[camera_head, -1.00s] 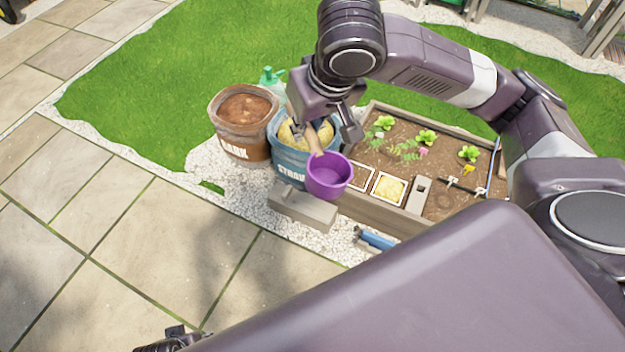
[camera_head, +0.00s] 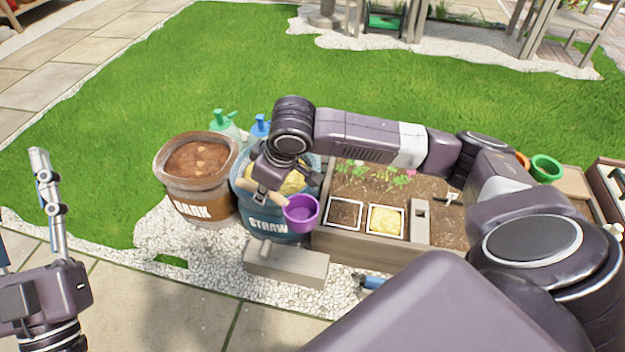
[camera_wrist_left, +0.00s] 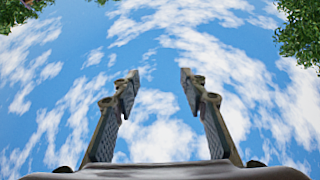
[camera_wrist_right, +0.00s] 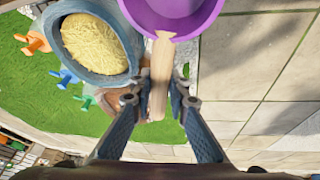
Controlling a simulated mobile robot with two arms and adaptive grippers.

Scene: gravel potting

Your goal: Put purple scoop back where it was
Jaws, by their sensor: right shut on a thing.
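The purple scoop (camera_head: 301,213) has a purple cup and a light wooden handle. My right gripper (camera_head: 266,190) is shut on the handle and holds the scoop in front of the blue straw bucket (camera_head: 272,218). In the right wrist view the wooden handle (camera_wrist_right: 160,75) lies between the fingers, with the purple cup (camera_wrist_right: 185,15) at the top edge. My left gripper (camera_head: 45,185) is raised at the left of the head view. In the left wrist view its fingers (camera_wrist_left: 160,90) are wide apart with only sky between them.
A brown bark bucket (camera_head: 200,205) stands left of the straw bucket. A grey block (camera_head: 286,262) lies on the gravel in front. The planter box (camera_head: 345,246) with soil and a straw-filled square (camera_head: 387,220) is to the right. Spray bottles (camera_head: 224,122) stand behind the buckets.

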